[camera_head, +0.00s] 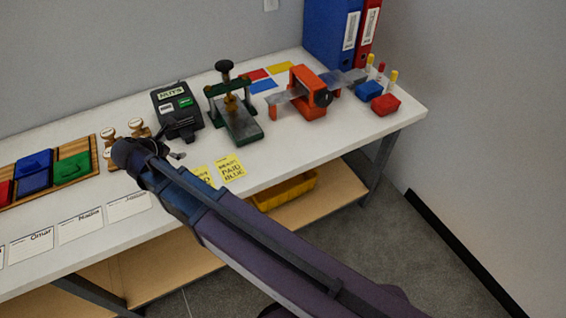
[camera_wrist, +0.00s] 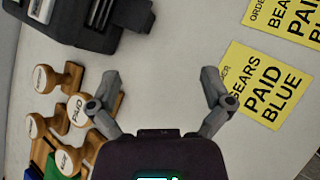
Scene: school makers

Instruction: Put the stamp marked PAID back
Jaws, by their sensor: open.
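Several wooden stamps with round white-topped knobs stand on the table at the left of the wrist view. The stamp marked PAID (camera_wrist: 78,113) is the one closest to my left finger, which hides part of its base. Other stamps stand beside it, one behind (camera_wrist: 42,78), one to its left (camera_wrist: 36,125) and one in front (camera_wrist: 67,160); their labels are too small to read. My gripper (camera_wrist: 160,88) is open and empty, with bare table between its fingers. In the head view my gripper (camera_head: 177,155) is right of the stamps (camera_head: 108,134), and my arm hides part of that area.
Yellow order notes (camera_wrist: 266,85) reading PAID BLUE lie to the right. A black machine (camera_head: 176,110) and a green press (camera_head: 234,108) stand behind. Red, blue and green ink pads (camera_head: 72,167) sit in a wooden tray at left. Name cards (camera_head: 80,226) line the front edge.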

